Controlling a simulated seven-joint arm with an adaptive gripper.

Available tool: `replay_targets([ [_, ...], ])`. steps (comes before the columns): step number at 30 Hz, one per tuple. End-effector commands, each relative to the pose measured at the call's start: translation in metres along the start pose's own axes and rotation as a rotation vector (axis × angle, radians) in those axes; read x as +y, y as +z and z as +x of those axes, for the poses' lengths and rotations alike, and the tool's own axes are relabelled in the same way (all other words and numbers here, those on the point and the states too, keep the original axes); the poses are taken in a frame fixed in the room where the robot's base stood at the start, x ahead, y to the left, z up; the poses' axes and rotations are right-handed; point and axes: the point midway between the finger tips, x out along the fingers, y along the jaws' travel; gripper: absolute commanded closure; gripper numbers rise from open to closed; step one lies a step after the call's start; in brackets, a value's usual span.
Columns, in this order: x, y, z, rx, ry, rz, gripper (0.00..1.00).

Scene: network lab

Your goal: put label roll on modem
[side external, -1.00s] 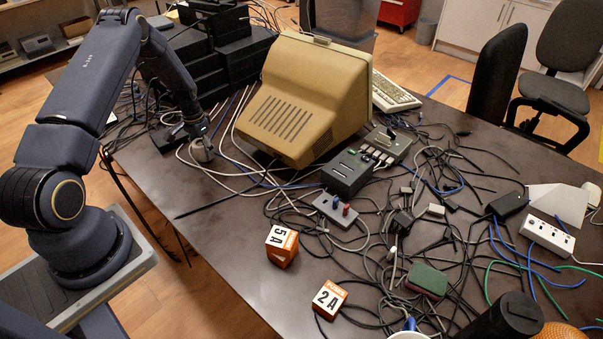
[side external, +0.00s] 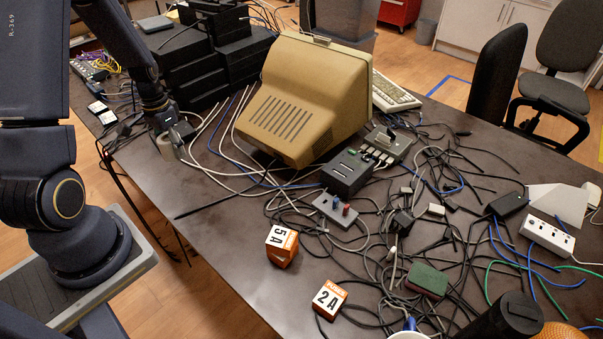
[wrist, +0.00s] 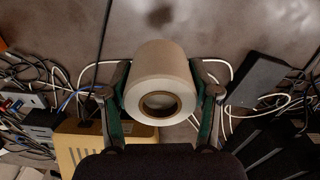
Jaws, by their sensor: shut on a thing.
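The label roll (wrist: 160,85) is a pale roll with a round hollow core. My gripper (wrist: 162,100) is shut on it, one finger on each side, in the wrist view. In the side view my gripper (side external: 168,128) holds the roll (side external: 166,147) near the table's left edge, left of the beige monitor. I cannot tell whether the roll touches the table. A flat dark box (wrist: 258,78), which may be the modem, lies just right of the roll in the wrist view. In the side view my gripper partly hides that area.
The beige monitor (side external: 303,100) stands right of my gripper, and stacked black boxes (side external: 205,55) stand behind it. Loose cables (side external: 225,165) run across the table around the roll. The table's near left part (side external: 215,235) is mostly clear.

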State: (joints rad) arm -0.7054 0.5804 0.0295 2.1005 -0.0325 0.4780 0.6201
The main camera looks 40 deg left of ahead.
Motion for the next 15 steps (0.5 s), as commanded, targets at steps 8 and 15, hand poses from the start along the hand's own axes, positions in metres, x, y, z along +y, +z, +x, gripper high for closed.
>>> replay_targets([
  [8,-0.064,0.001,-0.027,0.002,0.004,-0.213,0.79],
  [15,-0.112,0.011,-0.033,0.017,-0.01,-0.33,0.79],
])
